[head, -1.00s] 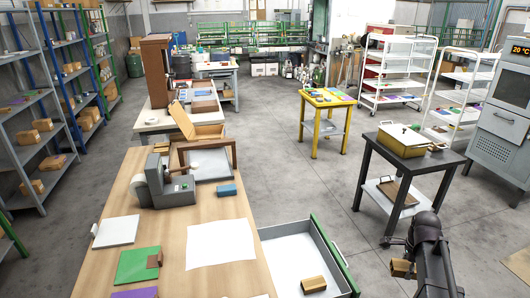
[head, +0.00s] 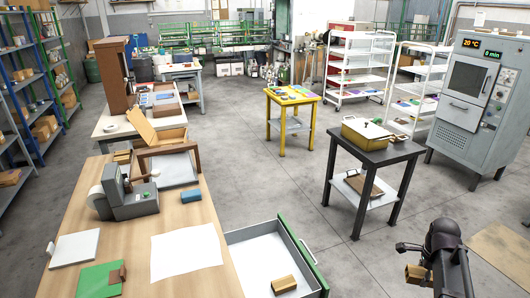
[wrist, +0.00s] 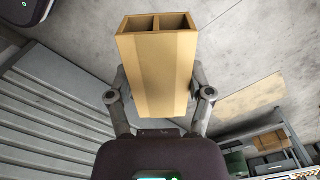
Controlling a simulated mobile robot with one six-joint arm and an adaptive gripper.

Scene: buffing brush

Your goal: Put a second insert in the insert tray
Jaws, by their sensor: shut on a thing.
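A tan, box-shaped insert (wrist: 155,85) with two open cells at its end is between the two fingers of my gripper (wrist: 158,92) in the wrist view. The gripper is shut on its sides. In the head view this held insert (head: 416,273) shows at the lower right, beside my dark arm. Another tan insert (head: 284,284) lies in an open, pale grey drawer-like tray (head: 250,258) with a green front, at the bottom centre. My gripper is to the right of that tray, apart from it. I cannot tell for sure whether this is the insert tray.
A wooden bench (head: 190,215) with a tape dispenser (head: 125,195) and white paper stands left. A dark table (head: 372,152) with a yellow container (head: 364,133), a yellow table (head: 292,98) and a grey oven (head: 475,105) stand beyond. The floor between them is clear.

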